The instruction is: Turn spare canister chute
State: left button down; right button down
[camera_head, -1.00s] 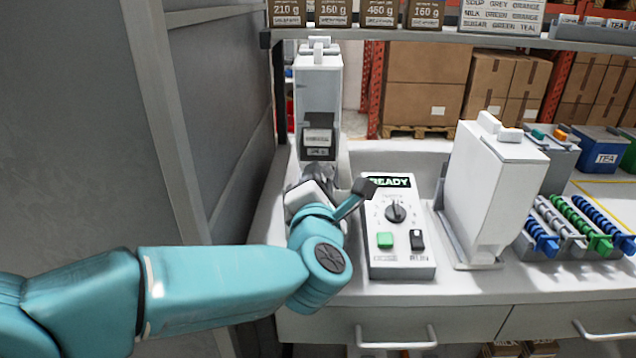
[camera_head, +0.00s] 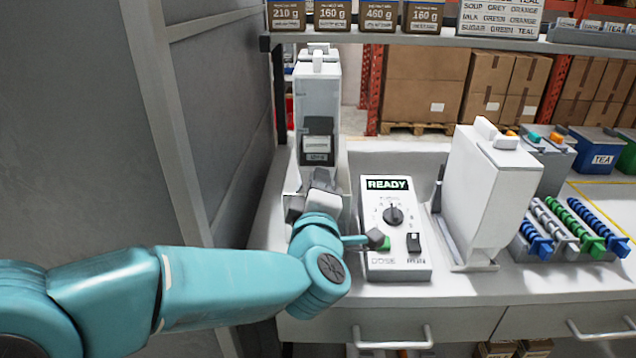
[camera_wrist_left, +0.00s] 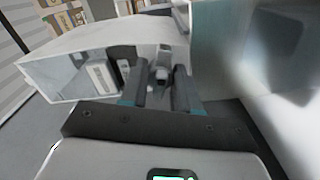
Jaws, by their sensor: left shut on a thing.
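A tall white canister (camera_head: 317,95) with a dark window and a label stands upright at the back left of the counter. My left gripper (camera_head: 322,182) is at its foot, mostly hidden behind my teal wrist. In the left wrist view its two dark fingers (camera_wrist_left: 165,88) are shut on a small grey part (camera_wrist_left: 161,72), apparently the chute, beside a white open-fronted housing (camera_wrist_left: 105,65). The chute's exact angle is hidden. A second white canister (camera_head: 485,195) stands to the right of the control box. I cannot tell which canister is the spare. My right gripper is not in view.
The control box (camera_head: 396,255) reads READY and has a dial, a green button and a black switch close beside my wrist. Coloured coils (camera_head: 575,228) and bins (camera_head: 597,148) are at right. A grey wall (camera_head: 90,120) bounds the left; a shelf (camera_head: 430,38) runs above.

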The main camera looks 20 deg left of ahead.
pick_arm(q)
jog(key=shift+m+p, duration=0.3)
jog(key=shift+m, duration=0.7)
jog(key=c, duration=1.2)
grip_release()
jog(key=shift+o, duration=0.2)
jog(key=v, duration=1.6)
jog(key=shift+s+b, duration=0.2)
jog(key=shift+b, duration=0.15)
jog(key=shift+s, duration=0.1)
